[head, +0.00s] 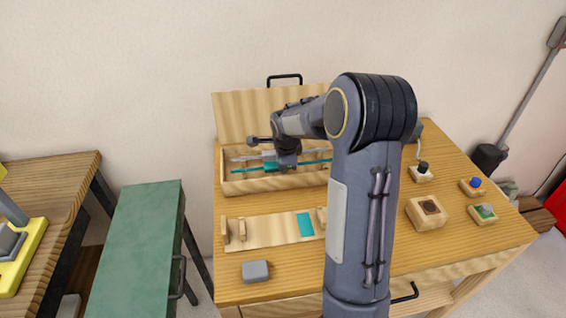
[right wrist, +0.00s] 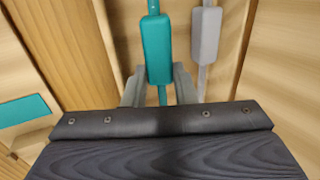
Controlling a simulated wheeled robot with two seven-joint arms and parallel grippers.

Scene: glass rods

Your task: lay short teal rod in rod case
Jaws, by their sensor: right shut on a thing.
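The teal rod (head: 271,166), with a thick teal grip in its middle, is at the open wooden rod case (head: 275,184). In the right wrist view the teal grip (right wrist: 157,48) runs up the picture, just beyond and between the fingers. My right gripper (right wrist: 159,88) is shut on the teal rod, over the inside of the case. In the head view it (head: 284,160) is partly hidden by my arm. I cannot tell whether the rod touches the case floor. My left gripper is in neither view.
A grey rod (right wrist: 206,36) lies beside the teal one in the case. The case lid (head: 240,115) stands open behind. In front is a wooden rack (head: 262,231) with a teal patch (head: 305,225), and a grey block (head: 255,271). Small wooden blocks (head: 427,212) stand at right.

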